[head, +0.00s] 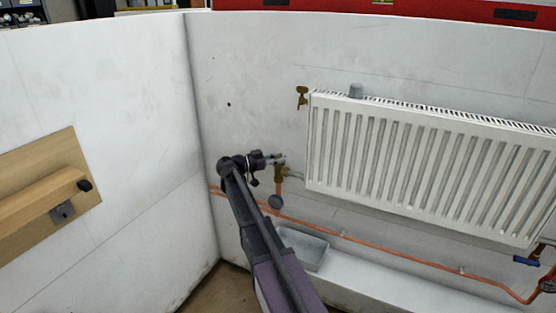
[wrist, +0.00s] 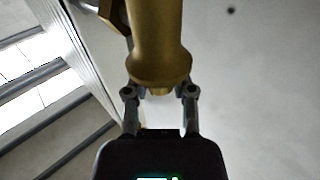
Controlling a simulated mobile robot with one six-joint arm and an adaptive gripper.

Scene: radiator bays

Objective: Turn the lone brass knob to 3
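A brass valve (head: 280,174) stands at the lower left of the white radiator, on a copper pipe. A separate brass key-shaped fitting (head: 302,96) is at the radiator's upper left corner. I cannot tell which the task calls the lone knob, and I read no numbers. My gripper (head: 277,160) is at the lower valve's top. In the wrist view, a flared brass piece (wrist: 160,50) fills the upper middle. Its wide end meets the gripper's two fingers (wrist: 160,93), which stand apart at either side. The fingertips are partly hidden, so contact is unclear.
A grey tray (head: 303,247) lies below. A wooden board (head: 50,180) is on the left wall.

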